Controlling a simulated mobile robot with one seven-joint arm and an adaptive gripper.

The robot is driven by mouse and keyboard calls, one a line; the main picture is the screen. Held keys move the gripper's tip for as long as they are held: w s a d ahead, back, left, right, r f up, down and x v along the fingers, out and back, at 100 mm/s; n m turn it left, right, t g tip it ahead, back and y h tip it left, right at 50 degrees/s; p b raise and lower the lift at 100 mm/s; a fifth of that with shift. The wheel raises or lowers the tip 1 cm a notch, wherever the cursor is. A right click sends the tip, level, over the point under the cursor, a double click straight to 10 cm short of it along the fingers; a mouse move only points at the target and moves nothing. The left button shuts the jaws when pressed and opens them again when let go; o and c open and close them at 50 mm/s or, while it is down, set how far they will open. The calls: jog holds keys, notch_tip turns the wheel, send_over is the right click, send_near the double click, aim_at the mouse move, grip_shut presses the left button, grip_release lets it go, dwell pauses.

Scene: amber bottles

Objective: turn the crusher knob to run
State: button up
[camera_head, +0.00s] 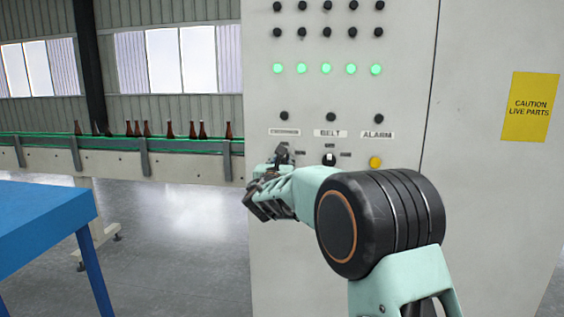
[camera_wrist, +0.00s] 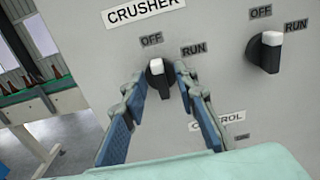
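The crusher knob (camera_wrist: 157,80) is a black knob with a white mark on the grey panel, under the CRUSHER label (camera_wrist: 145,9). Its white mark points up, towards the OFF label (camera_wrist: 151,39) rather than the RUN label (camera_wrist: 193,50) to the right. My gripper (camera_wrist: 161,73) is open, with one finger on each side of the knob. I cannot tell whether either finger touches it. In the head view my gripper (camera_head: 268,190) is at the panel's left side and covers much of the area around this knob.
The belt knob (camera_wrist: 268,53) is close on the right, also pointing towards OFF. A yellow alarm button (camera_head: 375,162) is farther right. Green lamps (camera_head: 326,69) are lit above. A bottle conveyor (camera_head: 130,145) and a blue table (camera_head: 40,222) stand left.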

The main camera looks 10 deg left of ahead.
jog(key=shift+c, duration=0.7)
grip_shut()
jog(key=shift+f+m+b, duration=0.15)
jog(key=shift+m+b, duration=0.15)
jog(key=shift+b, duration=0.45)
jog(key=shift+f+b, duration=0.1)
jog(key=shift+b, duration=0.35)
jog(key=m+b, duration=0.2)
jog(key=b, duration=0.2)
jog(key=shift+f, duration=0.15)
jog(key=m+b, duration=0.5)
jog(key=b, duration=0.1)
jog(key=shift+d+b, duration=0.15)
jog(key=shift+b, duration=0.25)
jog(key=m+b, duration=0.4)
jog(key=shift+r+m, duration=0.25)
jog(key=shift+m, duration=0.05)
